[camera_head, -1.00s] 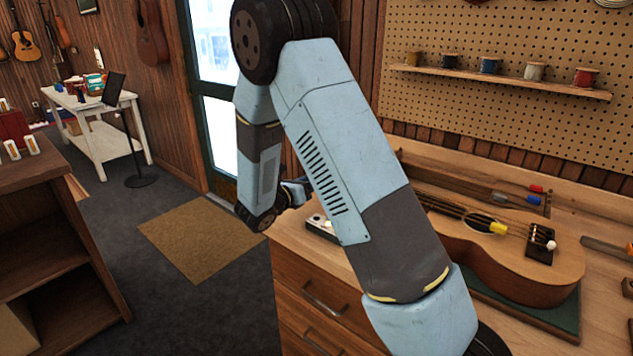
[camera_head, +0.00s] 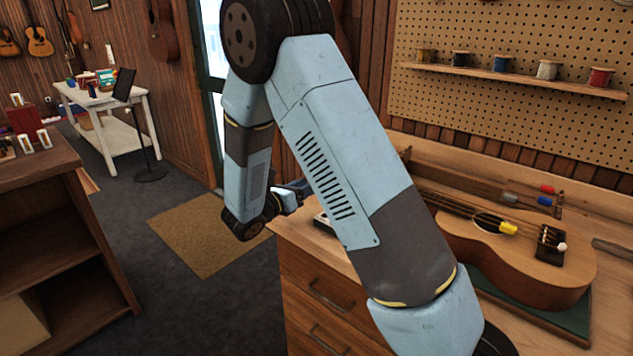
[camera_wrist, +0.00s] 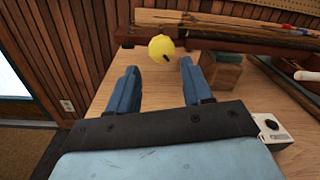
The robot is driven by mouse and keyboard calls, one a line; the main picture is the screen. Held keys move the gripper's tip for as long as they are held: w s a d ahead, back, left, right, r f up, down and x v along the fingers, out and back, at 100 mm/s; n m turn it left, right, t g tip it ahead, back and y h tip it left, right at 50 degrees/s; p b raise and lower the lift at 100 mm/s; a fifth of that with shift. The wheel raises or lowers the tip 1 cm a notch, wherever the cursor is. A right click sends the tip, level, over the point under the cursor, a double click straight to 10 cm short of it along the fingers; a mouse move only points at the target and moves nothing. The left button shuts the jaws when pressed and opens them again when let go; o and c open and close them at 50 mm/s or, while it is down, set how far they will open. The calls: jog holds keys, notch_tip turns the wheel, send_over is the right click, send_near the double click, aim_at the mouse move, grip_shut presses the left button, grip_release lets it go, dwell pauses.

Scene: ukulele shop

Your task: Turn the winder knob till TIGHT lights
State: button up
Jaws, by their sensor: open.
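A round yellow knob (camera_wrist: 161,47) with a dark slot shows in the wrist view, at the dark headstock (camera_wrist: 215,36) of the instrument on the bench. My gripper (camera_wrist: 158,66) is open, its two blue fingers apart. The knob appears just beyond the fingertips, between them in the picture; I see no contact. A small pale box with a dark round spot (camera_wrist: 272,124) sits at lower right, partly hidden by my gripper; no lit TIGHT sign can be made out. In the head view the ukulele body (camera_head: 540,262) lies on the bench, and my arm hides the knob.
A wooden block (camera_wrist: 222,76) stands under the neck, close by my right finger. The wooden bench (camera_head: 425,165) has drawers below. Screwdrivers (camera_head: 545,195) lie behind the ukulele. A shelf of thread spools (camera_head: 515,78) hangs on the pegboard. Open floor lies left around a brown mat (camera_head: 205,235).

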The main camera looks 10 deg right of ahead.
jog(key=v, duration=0.7)
jog(key=shift+s+a+f, duration=0.1)
jog(key=shift+s+a, duration=0.1)
jog(key=shift+a, duration=0.1)
jog(key=s+d+r+m+g+y, duration=0.5)
jog(key=s+d+r+m+g, duration=0.45)
jog(key=s+d+m, duration=0.45)
jog(key=s+r+m+t+y, duration=0.2)
jog(key=s+r+m+y, duration=0.2)
jog(key=s+m, duration=0.3)
jog(key=s+d+r+m+t+y, duration=0.1)
jog(key=s+r+m+t+y, duration=0.2)
jog(key=s+r+m+y, duration=0.2)
jog(key=shift+s+r+m+y, duration=0.3)
jog(key=shift+s+m+y, duration=0.2)
jog(key=shift+s+m, duration=0.45)
dwell(0.4)
